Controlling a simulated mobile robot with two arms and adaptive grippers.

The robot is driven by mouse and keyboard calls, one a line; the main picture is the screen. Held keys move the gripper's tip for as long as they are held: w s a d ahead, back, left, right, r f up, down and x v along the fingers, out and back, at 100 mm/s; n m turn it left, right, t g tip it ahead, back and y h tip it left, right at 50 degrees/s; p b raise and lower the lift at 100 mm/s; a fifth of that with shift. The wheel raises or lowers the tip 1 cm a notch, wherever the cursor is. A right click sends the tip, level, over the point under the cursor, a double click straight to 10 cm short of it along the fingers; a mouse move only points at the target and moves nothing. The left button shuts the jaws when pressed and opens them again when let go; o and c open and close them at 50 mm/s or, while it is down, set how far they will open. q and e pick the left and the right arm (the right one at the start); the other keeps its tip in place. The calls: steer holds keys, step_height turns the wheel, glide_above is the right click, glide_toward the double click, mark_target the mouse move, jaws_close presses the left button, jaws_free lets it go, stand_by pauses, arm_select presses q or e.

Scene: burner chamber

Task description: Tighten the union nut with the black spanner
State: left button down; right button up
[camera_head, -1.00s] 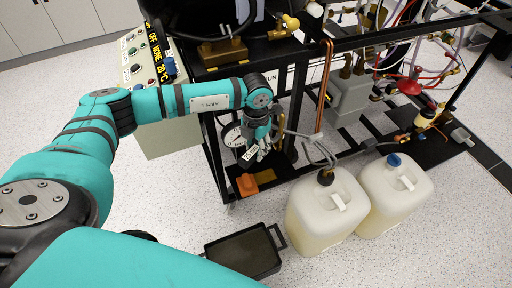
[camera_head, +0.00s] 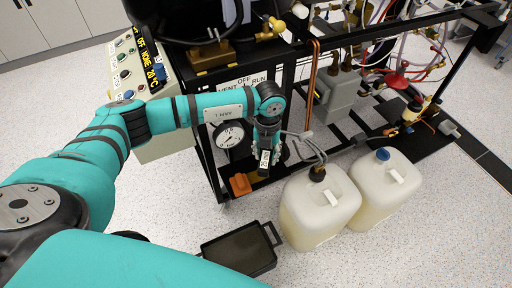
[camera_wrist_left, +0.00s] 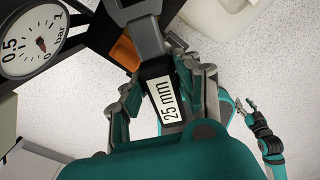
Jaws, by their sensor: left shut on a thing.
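My left gripper (camera_head: 268,150) is at the front of the black frame, just behind the left white canister. In the left wrist view the fingers of the left gripper (camera_wrist_left: 168,95) close around the handle, which bears a white "25 mm" label (camera_wrist_left: 168,100). The grey part of the spanner (camera_wrist_left: 135,25) runs up past the top edge, so its jaw is cut off. I cannot make out the union nut. My right gripper (camera_wrist_left: 246,105) shows small and far off in the left wrist view; its opening is unclear.
Two white canisters (camera_head: 318,210) (camera_head: 388,190) stand on the floor in front of the frame (camera_head: 208,165). A black tray (camera_head: 240,250) lies to their left. A pressure gauge (camera_head: 229,136) and an orange block (camera_head: 240,184) are left of the gripper. Floor at lower right is clear.

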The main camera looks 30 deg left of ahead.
arm_select(q)
steer(key=shift+w+d+n, duration=0.1)
steer(key=shift+d+n, duration=0.45)
steer(key=shift+n, duration=0.05)
arm_select(e)
steer(key=shift+s+d+f, duration=0.1)
steer(key=shift+s+f, duration=0.25)
steer(key=shift+s, duration=0.15)
arm_select(q)
steer(key=shift+d, duration=0.1)
steer(key=w+d+n, duration=0.2)
steer(key=d+n, duration=0.1)
steer(key=w+d+n, duration=0.1)
steer(key=shift+d, duration=0.15)
arm_select(e)
steer(key=shift+w, duration=0.2)
